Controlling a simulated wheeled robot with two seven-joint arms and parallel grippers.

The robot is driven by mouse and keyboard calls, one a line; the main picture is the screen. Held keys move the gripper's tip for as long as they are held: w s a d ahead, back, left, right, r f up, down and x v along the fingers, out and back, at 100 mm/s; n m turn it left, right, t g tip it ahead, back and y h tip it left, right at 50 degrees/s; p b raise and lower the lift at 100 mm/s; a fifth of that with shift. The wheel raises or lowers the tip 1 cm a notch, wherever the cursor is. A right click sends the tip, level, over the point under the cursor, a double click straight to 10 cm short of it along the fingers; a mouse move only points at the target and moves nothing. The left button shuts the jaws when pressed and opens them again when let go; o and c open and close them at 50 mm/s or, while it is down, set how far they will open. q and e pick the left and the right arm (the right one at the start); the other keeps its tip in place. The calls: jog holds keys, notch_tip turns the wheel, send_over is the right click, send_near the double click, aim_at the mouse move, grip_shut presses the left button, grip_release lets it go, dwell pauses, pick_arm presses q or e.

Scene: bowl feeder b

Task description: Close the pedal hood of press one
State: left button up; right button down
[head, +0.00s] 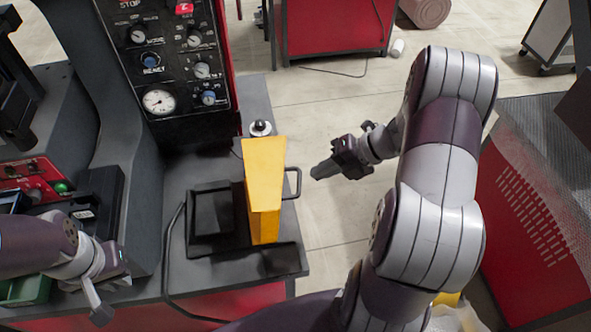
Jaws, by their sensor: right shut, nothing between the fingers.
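The yellow pedal hood (265,180) stands raised on edge at the right side of a black pedal housing (208,240). A dark loop handle (297,185) sticks out from the hood's right side. The pedal area to the left of the hood lies uncovered. My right gripper (318,174) is shut and empty, to the right of the hood and handle, apart from them in the picture. My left gripper (98,308) is at the lower left, well left of the pedal housing. Its fingers overlap in this view, so its opening does not show.
A control panel (175,60) with knobs and a gauge rises behind the pedal. A round black-and-white knob (261,128) stands just behind the hood. A black cable (170,240) runs left of the housing. Open tiled floor (330,110) lies to the right; a red cabinet (525,220) stands far right.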

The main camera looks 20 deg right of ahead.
aim_at(300, 183)
jog(key=a, duration=0.1)
jog(key=w+a, duration=0.1)
jog(key=a, duration=0.1)
jog(key=w+a+f+p, duration=0.1)
jog(key=shift+a+f, duration=0.1)
jog(key=shift+a, duration=0.2)
jog(key=shift+w+a, duration=0.2)
jog(key=shift+a, duration=0.15)
